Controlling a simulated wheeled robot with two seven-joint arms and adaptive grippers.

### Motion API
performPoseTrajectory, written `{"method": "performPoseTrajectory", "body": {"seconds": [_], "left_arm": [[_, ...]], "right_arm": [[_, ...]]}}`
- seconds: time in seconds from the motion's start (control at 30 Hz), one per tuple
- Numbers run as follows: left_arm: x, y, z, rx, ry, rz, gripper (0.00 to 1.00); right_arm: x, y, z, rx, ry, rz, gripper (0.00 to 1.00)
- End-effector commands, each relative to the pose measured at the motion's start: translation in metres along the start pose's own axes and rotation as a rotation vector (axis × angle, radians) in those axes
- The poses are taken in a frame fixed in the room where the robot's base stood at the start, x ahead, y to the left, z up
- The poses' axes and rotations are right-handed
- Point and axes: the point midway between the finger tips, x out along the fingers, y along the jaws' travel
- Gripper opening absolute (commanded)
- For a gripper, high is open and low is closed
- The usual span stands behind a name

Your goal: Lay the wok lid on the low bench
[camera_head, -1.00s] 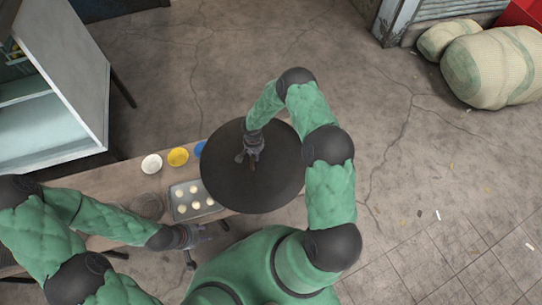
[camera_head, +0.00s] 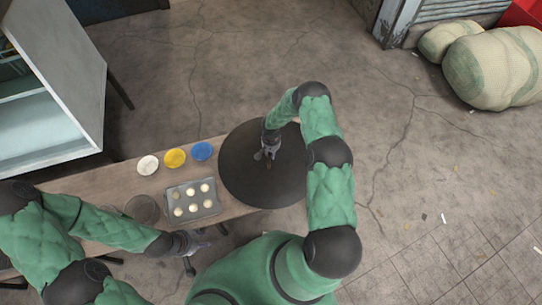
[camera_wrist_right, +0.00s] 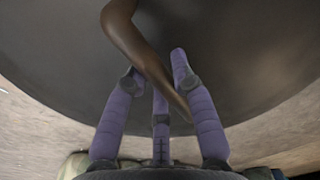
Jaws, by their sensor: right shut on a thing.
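The wok lid (camera_head: 234,178) is a large dark disc with a brown curved handle (camera_wrist_right: 135,45). In the head view it covers the right end of the low wooden bench (camera_head: 105,180). I cannot tell whether it touches the bench top. My right gripper (camera_head: 268,155) is over the middle of the lid, and in the right wrist view its purple fingers (camera_wrist_right: 157,80) are shut around the handle. My left gripper (camera_head: 192,242) is at the bench's near edge, below the tray, apart from the lid. Its fingers are too small to read.
A grey tray (camera_head: 208,207) with several pale round pieces lies on the bench just left of the lid. White (camera_head: 148,165), yellow (camera_head: 175,158) and blue (camera_head: 202,151) bowls line the far edge. A cabinet (camera_head: 70,75) stands at the upper left. Sacks (camera_head: 495,68) lie at upper right.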

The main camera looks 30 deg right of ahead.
Motion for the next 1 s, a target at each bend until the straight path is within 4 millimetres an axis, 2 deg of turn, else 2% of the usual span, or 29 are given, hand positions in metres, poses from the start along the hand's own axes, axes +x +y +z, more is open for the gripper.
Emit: {"method": "performPoseTrajectory", "body": {"seconds": [0.03,0.1,0.53,0.57,0.6,0.63,1.0], "left_arm": [[0.005,-0.002,0.0,0.0,0.0,0.0,0.4],[0.008,-0.003,0.0,0.0,0.0,0.0,0.4],[0.007,-0.002,0.0,0.0,0.0,0.0,0.4],[0.007,-0.002,0.0,0.0,0.0,0.0,0.4],[0.007,-0.002,0.0,0.0,0.0,0.0,0.4],[0.007,-0.002,0.0,0.0,0.0,0.0,0.4],[0.007,-0.003,0.0,0.0,0.0,0.0,0.4]], "right_arm": [[0.011,0.0,0.001,0.0,-0.001,0.0,0.0],[0.016,0.0,0.0,0.0,0.001,0.0,0.0],[0.02,-0.001,-0.001,0.001,0.002,0.0,0.0],[0.021,-0.001,0.001,0.0,-0.001,0.0,0.31],[0.021,-0.001,0.001,0.0,-0.001,0.0,0.42],[0.021,-0.001,0.001,0.0,-0.001,0.0,0.49],[0.019,-0.001,0.001,0.0,0.0,0.0,0.49]]}}
